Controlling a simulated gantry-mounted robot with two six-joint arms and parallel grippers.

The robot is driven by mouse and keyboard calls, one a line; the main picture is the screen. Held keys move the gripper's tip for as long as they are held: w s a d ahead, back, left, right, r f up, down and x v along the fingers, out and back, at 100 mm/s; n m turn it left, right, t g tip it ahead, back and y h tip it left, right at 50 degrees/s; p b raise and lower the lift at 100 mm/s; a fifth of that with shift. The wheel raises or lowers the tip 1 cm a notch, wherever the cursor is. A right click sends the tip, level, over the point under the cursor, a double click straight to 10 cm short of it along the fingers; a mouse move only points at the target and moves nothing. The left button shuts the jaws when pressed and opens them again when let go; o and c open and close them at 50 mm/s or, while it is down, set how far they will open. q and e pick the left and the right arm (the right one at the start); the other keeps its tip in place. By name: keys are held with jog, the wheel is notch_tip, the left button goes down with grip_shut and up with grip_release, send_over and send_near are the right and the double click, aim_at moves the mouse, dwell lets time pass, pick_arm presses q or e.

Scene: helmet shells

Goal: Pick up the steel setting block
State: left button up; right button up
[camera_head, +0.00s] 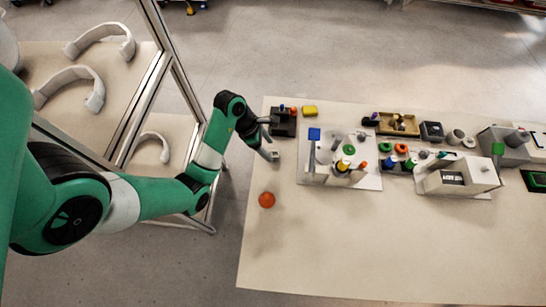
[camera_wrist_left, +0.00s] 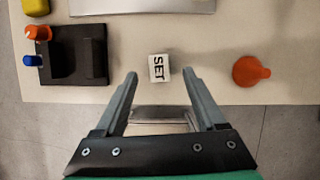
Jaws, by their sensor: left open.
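The steel setting block (camera_wrist_left: 159,67) is a small pale block marked "SET", lying on the table near its edge. In the left wrist view it sits between and just beyond the fingertips, with a gap on both sides. In the head view the block (camera_head: 275,156) is small and partly hidden by a finger. My left gripper (camera_head: 270,138) is over the table's left edge. Its fingers are spread wide and empty; in the left wrist view the gripper (camera_wrist_left: 160,77) points at the block. My right gripper is not in view.
A black holder (camera_head: 284,128) with orange and blue knobs stands to one side of the block, an orange knob (camera_head: 267,200) to the other. A white board (camera_head: 310,176) with coloured parts lies to the right. The table's front (camera_head: 370,245) is clear. A shelf rack stands left.

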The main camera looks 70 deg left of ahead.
aim_at(274, 154)
pick_arm(q)
jog(key=b+x, duration=0.3)
jog(key=x, duration=0.2)
jog(key=shift+w+f, duration=0.15)
grip_shut()
dwell(0.4)
